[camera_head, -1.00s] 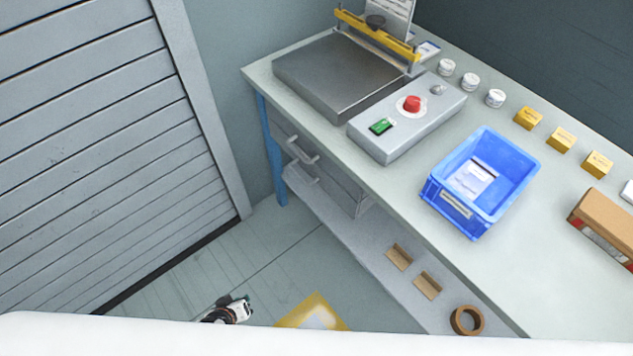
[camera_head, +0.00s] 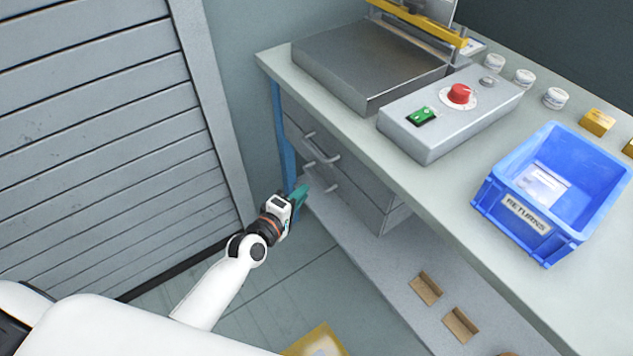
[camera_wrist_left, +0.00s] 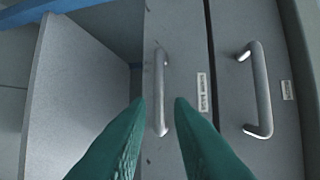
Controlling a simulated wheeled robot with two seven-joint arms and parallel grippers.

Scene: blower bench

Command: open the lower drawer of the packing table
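The packing table (camera_head: 440,205) has two grey drawers under its left end, one above the other, and both look shut. The lower drawer (camera_head: 350,197) has a bar handle (camera_head: 322,186), and the upper drawer (camera_head: 357,172) has a similar one (camera_head: 322,150). My left gripper (camera_head: 302,193) is open, just left of the lower handle, near the blue leg. In the left wrist view, the lower handle (camera_wrist_left: 160,85) shows ahead, lined up between the green fingertips (camera_wrist_left: 160,101); contact cannot be told. The upper handle (camera_wrist_left: 260,95) is to its right. My right gripper is out of view.
A lower shelf (camera_head: 385,255) runs under the drawers, with small brown pieces (camera_head: 425,288) on it. The blue table leg (camera_head: 283,140) stands close to my left gripper. A slatted shutter (camera_head: 100,150) is at left. A blue bin (camera_head: 545,195) and a control box (camera_head: 450,115) are on top.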

